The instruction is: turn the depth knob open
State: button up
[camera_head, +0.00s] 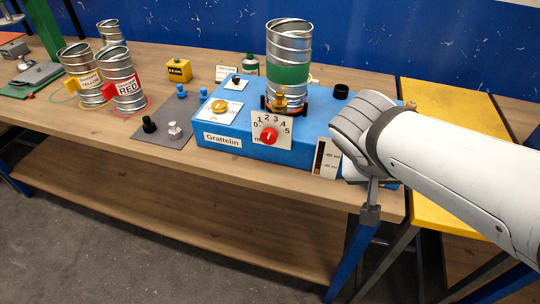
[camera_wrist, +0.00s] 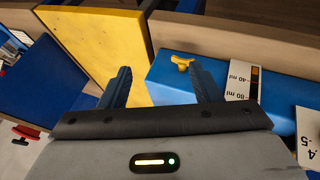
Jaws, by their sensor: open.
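A blue machine (camera_head: 325,120) labelled Grattelin stands on the wooden bench. Its front has a white dial plate (camera_head: 256,120) numbered 0 to 5 with a red knob (camera_head: 269,135); no label reads depth. In the wrist view, a corner of the dial plate (camera_wrist: 310,140) shows at the right edge, its knob out of frame. A yellow wing-shaped knob (camera_wrist: 182,62) sits on the blue machine, beyond my fingers and close to the right fingertip. My gripper (camera_wrist: 160,68) is open and empty. In the head view my wrist is at the machine's right end and hides the fingers.
A metal can (camera_head: 288,50) with a green band stands on the machine. A round yellow knob (camera_head: 219,106) is on its top left. A gauge marked in ml (camera_head: 326,158) is on the front. A yellow table (camera_head: 440,105) adjoins on the right. More cans (camera_head: 122,75) stand left.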

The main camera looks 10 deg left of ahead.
jog(key=w+a+f+t+h+b, duration=0.1)
jog(key=w+a+f+t+b, duration=0.25)
jog(key=a+b, duration=0.2)
jog(key=m+t+y+b, duration=0.1)
jog(key=t+y+b, duration=0.3)
jog(key=t+b, duration=0.75)
send_near(268, 139)
jog(key=r+g+b, duration=0.2)
jog(key=shift+w+d+f+p, duration=0.1)
jog(key=shift+w+d+p, duration=0.1)
jog(key=shift+w, duration=1.85)
jog(key=shift+w+d+f+p, duration=0.1)
jog(key=shift+w+d+p, duration=0.05)
jog(key=shift+w, duration=1.9)
jog(key=shift+c, duration=0.4)
jog(key=c, duration=0.9)
